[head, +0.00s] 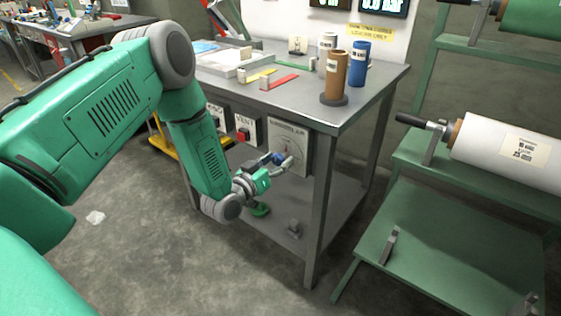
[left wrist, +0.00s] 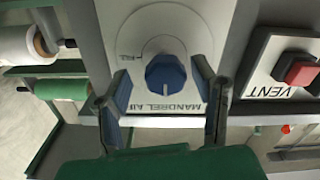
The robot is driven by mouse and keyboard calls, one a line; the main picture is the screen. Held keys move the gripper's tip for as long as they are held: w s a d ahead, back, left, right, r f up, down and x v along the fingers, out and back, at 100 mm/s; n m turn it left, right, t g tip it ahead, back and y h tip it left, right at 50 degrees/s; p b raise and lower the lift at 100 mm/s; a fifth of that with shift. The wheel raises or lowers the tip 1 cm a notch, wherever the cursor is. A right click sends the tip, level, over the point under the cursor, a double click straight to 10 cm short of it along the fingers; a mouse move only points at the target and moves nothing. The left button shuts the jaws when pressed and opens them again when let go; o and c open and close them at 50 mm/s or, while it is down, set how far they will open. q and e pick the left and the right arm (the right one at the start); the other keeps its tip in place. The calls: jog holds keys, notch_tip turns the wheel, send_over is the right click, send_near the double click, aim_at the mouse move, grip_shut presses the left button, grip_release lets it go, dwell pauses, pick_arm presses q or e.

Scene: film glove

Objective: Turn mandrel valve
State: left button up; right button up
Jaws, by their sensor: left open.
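The mandrel valve is a blue knob (left wrist: 166,76) on a round pale dial, set in a pale panel (head: 290,135) on the front of the workbench. The panel lettering reads "MANDREL AIR" upside down in the left wrist view, with a small label left of the knob. My left gripper (head: 284,163) is in front of this panel. In the left wrist view my left gripper (left wrist: 160,84) is open, one finger on each side of the knob, with visible gaps to it. Contact depth cannot be told. My right gripper is not in view.
A vent panel with a red button (left wrist: 298,72) sits beside the valve panel. The metal bench (head: 345,100) carries a brown cylinder (head: 335,77), a blue cylinder (head: 359,65) and trays. A green rack (head: 410,240) with a white roll (head: 505,150) stands right. Bare floor lies in front.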

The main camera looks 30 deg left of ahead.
pick_arm(q)
jog(key=shift+w+a, duration=0.1)
jog(key=shift+w, duration=0.25)
jog(key=shift+w+a+f, duration=0.15)
jog(key=shift+a, duration=0.25)
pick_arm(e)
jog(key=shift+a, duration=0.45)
pick_arm(q)
jog(key=shift+d, duration=0.25)
grip_shut()
jog(key=c, duration=1.2)
grip_release()
jog(key=shift+d, duration=0.1)
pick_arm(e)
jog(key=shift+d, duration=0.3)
